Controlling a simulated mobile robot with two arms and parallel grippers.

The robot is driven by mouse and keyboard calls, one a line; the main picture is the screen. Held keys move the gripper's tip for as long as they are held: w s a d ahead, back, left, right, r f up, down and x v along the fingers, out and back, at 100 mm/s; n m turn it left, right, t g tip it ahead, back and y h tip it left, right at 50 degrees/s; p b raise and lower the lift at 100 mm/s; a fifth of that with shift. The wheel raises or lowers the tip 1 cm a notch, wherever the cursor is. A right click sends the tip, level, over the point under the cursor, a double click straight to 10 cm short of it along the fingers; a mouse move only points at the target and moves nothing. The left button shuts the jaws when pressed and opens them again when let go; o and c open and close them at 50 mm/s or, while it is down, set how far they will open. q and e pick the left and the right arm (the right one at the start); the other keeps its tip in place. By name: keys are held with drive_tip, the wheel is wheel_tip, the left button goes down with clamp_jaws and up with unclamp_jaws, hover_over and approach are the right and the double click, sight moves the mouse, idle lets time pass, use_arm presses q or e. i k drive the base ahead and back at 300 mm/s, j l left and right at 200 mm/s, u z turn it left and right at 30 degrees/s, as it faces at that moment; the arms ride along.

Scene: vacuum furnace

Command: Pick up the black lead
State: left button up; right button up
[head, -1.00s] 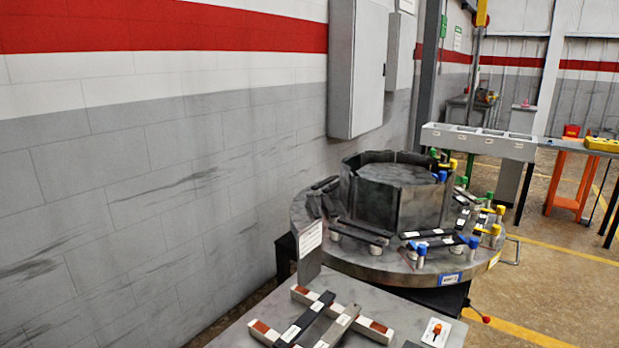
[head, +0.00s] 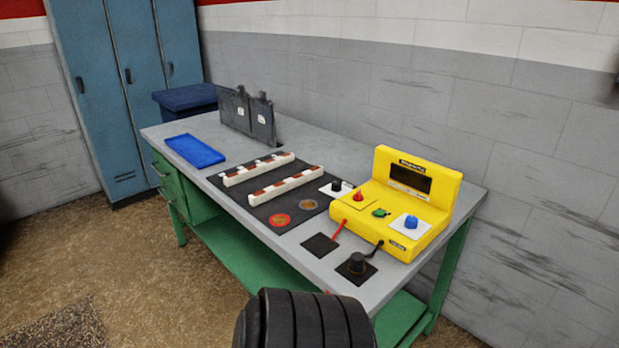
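The black lead (head: 357,264) stands on a square black pad near the front right of the grey bench. Its short black cable runs to the front of the yellow meter (head: 408,207). A red cable (head: 339,230) runs from the meter toward another black pad (head: 320,245), on which no plug shows. A small bit of red shows at the bench's front edge, just above a dark ridged part at the bottom of the view; I cannot tell what it belongs to. Neither gripper's fingers show.
The bench (head: 225,187) stands against the grey wall. A dark mat (head: 255,205) holds two white-and-brown bars and two round discs. A blue tray (head: 195,150) and upright dark plates (head: 248,117) lie farther left. Blue lockers (head: 125,85) stand behind. Open floor lies at the left front.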

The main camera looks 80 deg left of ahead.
sight(356, 266)
drive_tip(key=u, duration=0.45)
drive_tip(key=j+u, duration=0.1)
drive_tip(key=u, duration=0.8)
drive_tip(key=j+u, duration=0.1)
drive_tip(key=u, duration=0.3)
drive_tip(key=i+u, duration=0.1)
drive_tip(key=u, duration=0.35)
